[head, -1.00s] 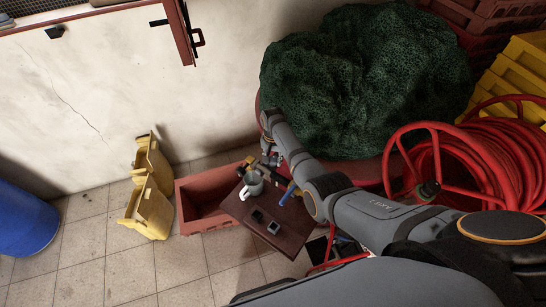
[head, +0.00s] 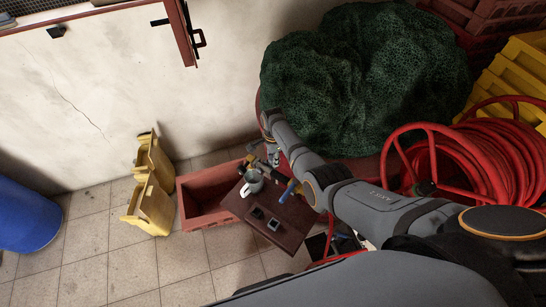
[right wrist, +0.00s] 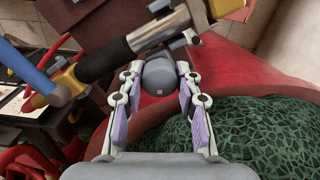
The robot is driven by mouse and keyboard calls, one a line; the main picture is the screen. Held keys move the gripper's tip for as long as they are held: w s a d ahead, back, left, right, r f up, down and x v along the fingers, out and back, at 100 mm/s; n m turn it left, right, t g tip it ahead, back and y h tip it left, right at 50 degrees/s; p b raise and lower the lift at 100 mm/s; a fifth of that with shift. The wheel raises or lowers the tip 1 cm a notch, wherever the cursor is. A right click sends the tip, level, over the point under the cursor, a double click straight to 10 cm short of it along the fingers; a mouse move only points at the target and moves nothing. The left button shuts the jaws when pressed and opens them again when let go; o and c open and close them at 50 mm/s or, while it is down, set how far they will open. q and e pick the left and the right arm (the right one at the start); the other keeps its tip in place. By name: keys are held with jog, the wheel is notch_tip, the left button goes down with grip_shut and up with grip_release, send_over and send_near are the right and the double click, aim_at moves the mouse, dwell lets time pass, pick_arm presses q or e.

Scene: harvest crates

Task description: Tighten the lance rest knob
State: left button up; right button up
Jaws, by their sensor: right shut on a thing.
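In the right wrist view a round grey knob (right wrist: 160,76) sits between the two fingers of my right gripper (right wrist: 157,84), which is shut on it. Just beyond the knob, a lance with a black grip (right wrist: 112,56) and silver and yellow parts lies slantwise on its rest. In the head view my right gripper (head: 272,157) is small and partly hidden by its own arm, at the far edge of a small brown table (head: 264,241). The knob cannot be made out there. My left gripper is not in view.
A red crate (head: 205,219) and yellow containers (head: 153,206) stand left. Green netting (head: 365,80) and a red hose reel (head: 465,160) lie right.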

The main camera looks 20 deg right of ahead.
jog(key=shift+w+r+m, duration=0.15)
jog(key=shift+m, duration=0.55)
jog(key=o, duration=0.9)
jog(key=shift+o, duration=1.4)
notch_tip(320, 180, up, 12)
